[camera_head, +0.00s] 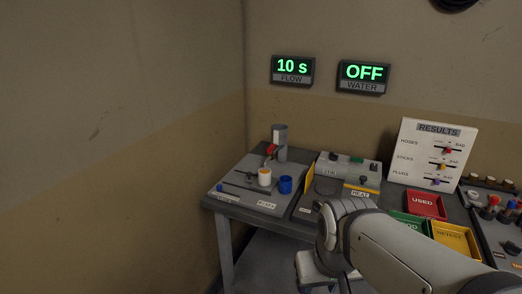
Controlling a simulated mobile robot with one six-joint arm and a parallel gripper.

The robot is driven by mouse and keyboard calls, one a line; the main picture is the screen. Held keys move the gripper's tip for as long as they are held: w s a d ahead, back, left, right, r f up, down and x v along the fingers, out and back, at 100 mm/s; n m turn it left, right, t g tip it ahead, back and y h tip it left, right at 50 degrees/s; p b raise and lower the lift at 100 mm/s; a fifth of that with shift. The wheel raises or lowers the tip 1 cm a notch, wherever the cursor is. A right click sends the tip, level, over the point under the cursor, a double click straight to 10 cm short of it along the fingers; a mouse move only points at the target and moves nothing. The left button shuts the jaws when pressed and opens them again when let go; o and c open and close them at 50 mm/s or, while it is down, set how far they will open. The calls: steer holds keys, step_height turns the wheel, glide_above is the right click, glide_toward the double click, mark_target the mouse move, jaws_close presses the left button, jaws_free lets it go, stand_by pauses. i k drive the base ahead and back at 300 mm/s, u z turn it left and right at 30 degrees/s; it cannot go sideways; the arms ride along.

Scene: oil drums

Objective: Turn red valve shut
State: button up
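A small red valve handle (270,149) shows beside a grey upright cylinder (280,143) at the back of the left bench station. The handle is small in the picture, and I cannot tell its exact turn. An orange-and-white cup (264,177) and a blue cup (285,185) stand in front of it. My arm comes in from the lower right and bends near the bench's front edge, to the right of the valve and nearer to me. The fingers of my gripper do not show.
Wall displays read "10 s" FLOW (292,69) and OFF WATER (363,75). A HEAT unit (347,174), a RESULTS board (432,153), a red USED tray (426,205) and a yellow tray (454,239) stand to the right. The wall corner is close behind the bench; the left is clear.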

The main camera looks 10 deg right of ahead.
mark_target(270, 149)
steer(key=z, duration=0.5)
steer(key=i, duration=0.9)
steer(key=u, duration=0.15)
